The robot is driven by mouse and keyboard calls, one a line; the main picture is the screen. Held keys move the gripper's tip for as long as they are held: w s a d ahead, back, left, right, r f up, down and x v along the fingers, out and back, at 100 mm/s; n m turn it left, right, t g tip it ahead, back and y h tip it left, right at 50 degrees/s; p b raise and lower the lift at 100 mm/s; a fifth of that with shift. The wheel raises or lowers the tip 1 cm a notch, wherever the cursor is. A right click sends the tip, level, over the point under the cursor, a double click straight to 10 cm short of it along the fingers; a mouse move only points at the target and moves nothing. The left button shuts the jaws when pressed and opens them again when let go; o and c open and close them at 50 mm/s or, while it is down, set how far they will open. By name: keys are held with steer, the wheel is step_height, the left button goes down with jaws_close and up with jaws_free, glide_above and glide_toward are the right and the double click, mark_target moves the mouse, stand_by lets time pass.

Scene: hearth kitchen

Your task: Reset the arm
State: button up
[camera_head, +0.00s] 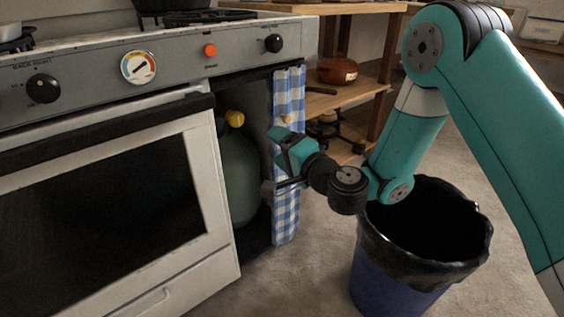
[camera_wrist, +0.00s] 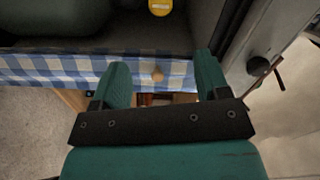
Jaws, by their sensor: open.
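My gripper (camera_head: 277,160) is at the end of my teal arm, in front of the open cabinet niche beside the stove. In the wrist view my gripper (camera_wrist: 162,82) has its two fingers apart, with nothing held between them. A blue-and-white checked curtain (camera_head: 288,100) hangs at the right side of the niche, just behind the gripper. In the wrist view the curtain (camera_wrist: 60,68) runs across beyond the fingertips, and a small round tan knob (camera_wrist: 157,75) shows between the fingers. I cannot tell whether the fingers touch the curtain.
A green gas cylinder (camera_head: 238,175) with a yellow cap (camera_head: 235,118) stands in the niche. The stove (camera_head: 215,200) with its oven door is on the left. A lined blue bin (camera_head: 385,285) stands under my arm. A wooden shelf (camera_head: 350,95) holds a brown pot (camera_head: 337,71).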

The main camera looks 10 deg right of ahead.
steer(key=shift+s, duration=0.15)
steer(key=s+a+r+n+g+y+p, duration=0.2)
steer(key=s+a+r+n+g+y, duration=0.25)
steer(key=s+r+n+g, duration=0.6)
steer(key=s+d+r+n+g+h+p, duration=0.1)
steer(key=s+d+n+g+h+p, duration=0.15)
steer(key=s+d+h, duration=0.55)
steer(key=s+d+r+n+g+h+p, duration=0.1)
steer(key=s+d+n+g+h, duration=0.3)
steer(key=s, duration=0.7)
step_height(320, 180, up, 37)
steer(key=d+m+t+y+p, duration=0.1)
steer(key=d+t+p, duration=0.1)
steer(key=p, duration=3.5)
steer(key=shift+s+r+m+y, duration=0.2)
steer(key=shift+s+m+y, duration=0.1)
steer(key=shift+s+y, duration=0.05)
